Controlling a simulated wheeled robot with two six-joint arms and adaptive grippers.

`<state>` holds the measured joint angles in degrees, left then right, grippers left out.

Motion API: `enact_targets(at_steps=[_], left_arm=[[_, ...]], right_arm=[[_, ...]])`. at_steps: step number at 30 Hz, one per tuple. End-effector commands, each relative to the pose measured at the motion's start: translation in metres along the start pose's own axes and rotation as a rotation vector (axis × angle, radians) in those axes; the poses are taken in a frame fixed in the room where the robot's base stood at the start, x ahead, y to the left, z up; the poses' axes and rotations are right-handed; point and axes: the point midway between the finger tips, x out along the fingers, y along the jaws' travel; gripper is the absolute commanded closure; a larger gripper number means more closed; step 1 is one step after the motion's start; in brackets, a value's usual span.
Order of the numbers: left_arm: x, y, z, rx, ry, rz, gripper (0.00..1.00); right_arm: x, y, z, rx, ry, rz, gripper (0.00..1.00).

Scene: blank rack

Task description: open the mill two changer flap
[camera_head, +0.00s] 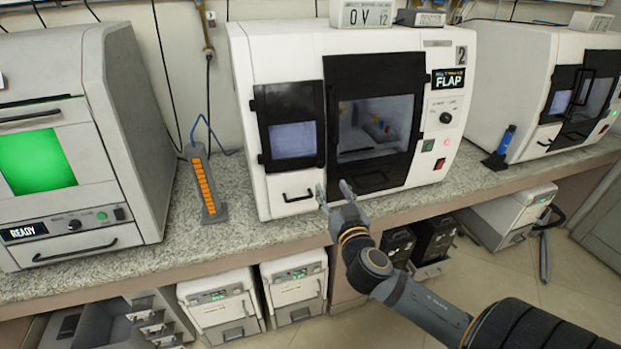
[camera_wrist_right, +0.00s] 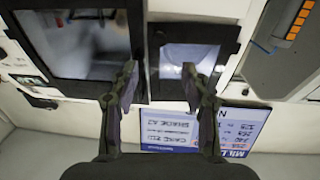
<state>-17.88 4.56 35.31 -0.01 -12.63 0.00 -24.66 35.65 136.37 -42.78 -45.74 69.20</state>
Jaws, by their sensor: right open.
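Mill two (camera_head: 285,50) is the white machine in the middle of the head view, with a "2" label and a display reading FLAP. Its changer flap (camera_head: 291,138) is the small black-framed window left of the large door; it looks closed. The flap also shows in the right wrist view (camera_wrist_right: 188,62), right of the large door. My right gripper (camera_head: 333,190) is open and empty in front of the machine, below the flap's lower right corner in the head view. My left gripper is not in view.
The large dark door (camera_head: 375,120) of mill two looks closed, with a drawer (camera_head: 297,195) below the flap. A READY machine (camera_head: 130,130) stands at left, another mill (camera_head: 520,60) at right.

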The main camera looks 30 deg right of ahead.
Motion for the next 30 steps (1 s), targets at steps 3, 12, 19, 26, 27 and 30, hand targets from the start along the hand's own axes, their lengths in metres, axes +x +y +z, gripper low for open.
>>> enact_targets(at_steps=[3, 12, 19, 26, 27, 30], left_arm=[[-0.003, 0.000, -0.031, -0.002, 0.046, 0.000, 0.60], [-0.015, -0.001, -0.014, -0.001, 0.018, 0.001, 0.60], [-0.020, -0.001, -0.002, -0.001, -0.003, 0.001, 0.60], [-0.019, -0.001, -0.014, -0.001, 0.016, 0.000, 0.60], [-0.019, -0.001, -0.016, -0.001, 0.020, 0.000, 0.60], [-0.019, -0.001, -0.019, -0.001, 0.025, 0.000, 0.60]], right_arm=[[0.015, 0.000, -0.002, 0.003, 0.001, 0.002, 0.53], [0.078, 0.000, -0.003, 0.003, -0.001, 0.000, 0.53], [0.101, -0.001, 0.000, 0.001, -0.003, -0.001, 0.53], [0.103, -0.001, 0.001, 0.000, -0.003, -0.002, 0.53], [0.103, -0.001, 0.001, 0.000, -0.003, -0.002, 0.53], [0.103, -0.001, 0.001, 0.000, -0.003, -0.002, 0.66]])
